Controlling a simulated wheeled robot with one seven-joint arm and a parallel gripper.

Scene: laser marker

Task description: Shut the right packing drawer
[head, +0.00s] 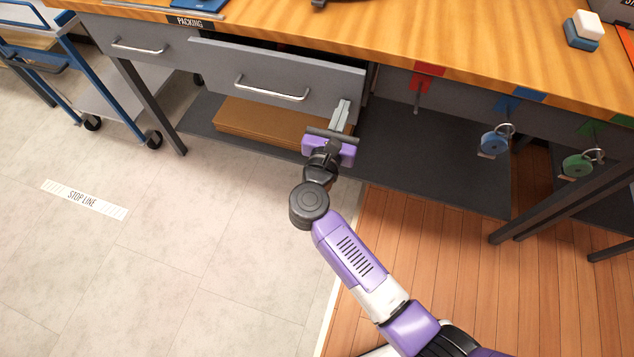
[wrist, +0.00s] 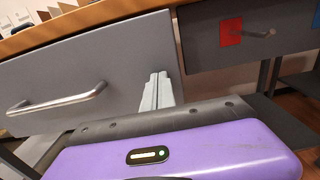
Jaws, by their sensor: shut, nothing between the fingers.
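The right packing drawer (head: 320,84) is a grey drawer with a silver bar handle (head: 272,90). It stands pulled out from under the wooden bench, with a dark gap showing above its front. In the wrist view its front (wrist: 120,70) fills the left side. My gripper (head: 343,106) is shut and empty. Its fingertips are at the right end of the drawer front, to the right of the handle. In the wrist view the closed fingers (wrist: 158,82) point at the front near its right edge; whether they touch it I cannot tell.
The left drawer (head: 150,45) looks closed. The bench top (head: 400,35) runs above. Brown cardboard (head: 262,122) lies on the dark lower shelf (head: 430,170). Tags hang from hooks at the right, including a blue one (head: 494,143). A blue cart (head: 75,60) stands at left.

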